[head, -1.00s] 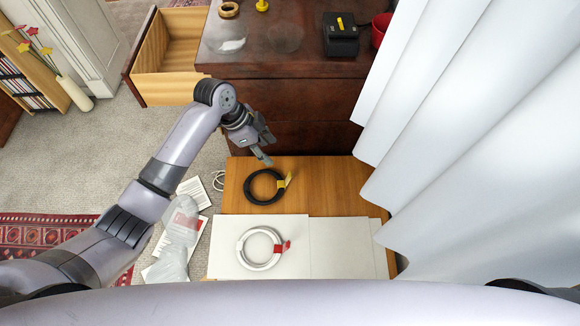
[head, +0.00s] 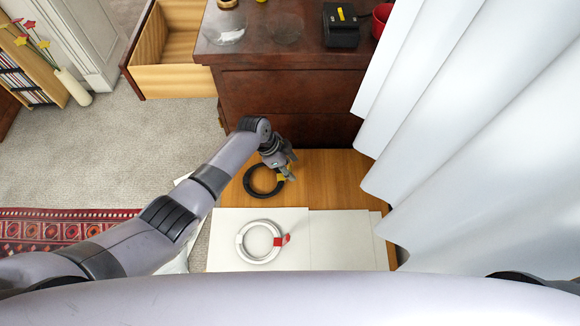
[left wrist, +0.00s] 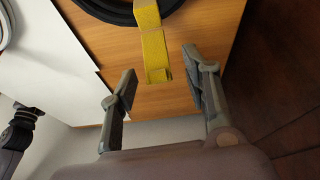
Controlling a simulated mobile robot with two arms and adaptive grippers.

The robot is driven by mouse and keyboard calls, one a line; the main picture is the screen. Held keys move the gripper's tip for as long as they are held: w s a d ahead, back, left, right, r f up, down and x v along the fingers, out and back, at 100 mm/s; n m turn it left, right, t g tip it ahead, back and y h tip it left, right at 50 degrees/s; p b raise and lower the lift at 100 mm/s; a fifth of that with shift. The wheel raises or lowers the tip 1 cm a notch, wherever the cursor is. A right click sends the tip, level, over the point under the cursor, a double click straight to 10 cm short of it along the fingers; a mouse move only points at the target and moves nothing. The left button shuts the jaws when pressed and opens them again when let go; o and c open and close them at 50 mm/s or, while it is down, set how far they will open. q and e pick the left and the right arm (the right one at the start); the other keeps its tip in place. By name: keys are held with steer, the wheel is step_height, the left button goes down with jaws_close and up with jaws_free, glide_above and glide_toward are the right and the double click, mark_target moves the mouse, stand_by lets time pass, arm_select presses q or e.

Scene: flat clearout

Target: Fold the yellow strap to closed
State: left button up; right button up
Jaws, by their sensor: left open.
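The yellow strap (left wrist: 152,40) is on the black coil (left wrist: 112,12) and sticks out from its edge, with its free end between the open fingers of my left gripper (left wrist: 157,92) in the left wrist view. I see no contact between the fingers and the strap. In the head view the black coil (head: 250,187) lies on the wooden table, and my left gripper (head: 285,170) is over its right side and hides most of the yellow strap. My right gripper is not in view.
A white coil with a red strap (head: 262,242) lies on white sheets (head: 340,240) on the table's near part. White curtains (head: 480,120) hang at the right. A dark chest (head: 290,95) with an open drawer (head: 175,80) stands behind the table (head: 335,180).

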arm_select(q)
steer(key=shift+d+f, duration=0.1)
steer(key=shift+f, duration=0.15)
steer(key=shift+c, duration=0.3)
jaws_close()
